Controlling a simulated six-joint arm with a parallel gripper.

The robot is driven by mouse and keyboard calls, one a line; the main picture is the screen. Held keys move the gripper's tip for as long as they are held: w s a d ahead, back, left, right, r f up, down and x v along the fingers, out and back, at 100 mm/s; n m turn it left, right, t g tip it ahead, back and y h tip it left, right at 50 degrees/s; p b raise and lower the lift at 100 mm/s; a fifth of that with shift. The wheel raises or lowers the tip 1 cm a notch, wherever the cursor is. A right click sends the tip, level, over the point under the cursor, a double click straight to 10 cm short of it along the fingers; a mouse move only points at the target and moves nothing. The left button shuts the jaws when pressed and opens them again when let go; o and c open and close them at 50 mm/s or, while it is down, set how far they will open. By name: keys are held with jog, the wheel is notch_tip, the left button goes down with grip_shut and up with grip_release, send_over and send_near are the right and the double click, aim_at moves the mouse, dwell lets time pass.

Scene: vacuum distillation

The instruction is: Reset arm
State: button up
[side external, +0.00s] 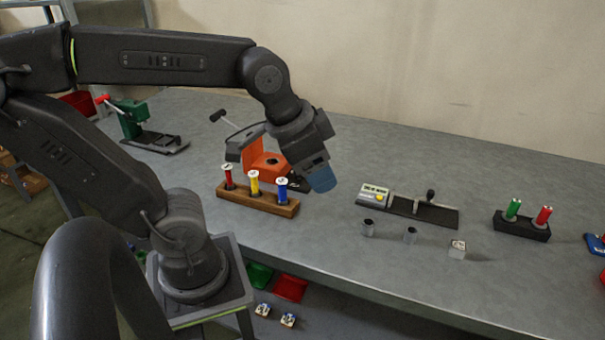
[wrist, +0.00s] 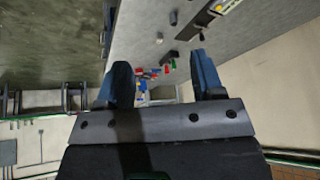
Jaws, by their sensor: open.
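My gripper (side external: 320,178) is above the grey bench, to the right of the wooden block and in front of the orange device. In the wrist view my gripper (wrist: 160,80) shows two blue fingers spread apart with nothing between them. The bench top (side external: 335,225) spreads under it. The wooden block (side external: 258,200) holds a red, a yellow and a blue cylinder upright. My gripper is apart from them in the side view.
A green press (side external: 133,120) and an orange device (side external: 262,158) stand at the back left. A black device with a display (side external: 410,207), small metal cups (side external: 368,228) and a black holder (side external: 522,226) with green and red cylinders stand to the right.

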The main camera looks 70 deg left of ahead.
jog(key=shift+s+a+f+n, duration=0.1)
jog(key=shift+s+f+n, duration=0.3)
jog(key=shift+s+n, duration=0.15)
jog(key=shift+s+f+n, duration=0.35)
jog(key=shift+s+n, duration=0.1)
jog(key=shift+s, duration=0.15)
